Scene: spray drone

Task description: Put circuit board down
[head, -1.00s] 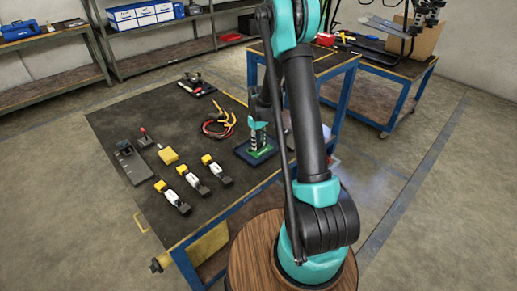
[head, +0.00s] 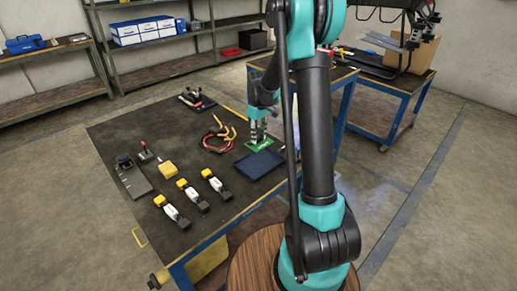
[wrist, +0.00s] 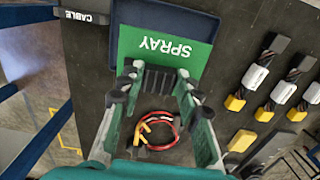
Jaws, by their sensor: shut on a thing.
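The green circuit board (head: 252,146) is at the far edge of the dark blue tray (head: 262,166) on the table in the head view. In the wrist view the board (wrist: 150,50), lettered SPRAY, overlaps part of the tray (wrist: 207,28). My gripper (head: 258,130) points down over the board and is shut on it. In the wrist view the fingers (wrist: 160,88) are on either side of a black ridged part at the board's near edge. I cannot tell whether the board touches the table.
Red and yellow cables (head: 217,134) lie left of the board on the dark table (head: 130,205). A tool (head: 196,98) lies at the far edge. Bare tabletop lies between them.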

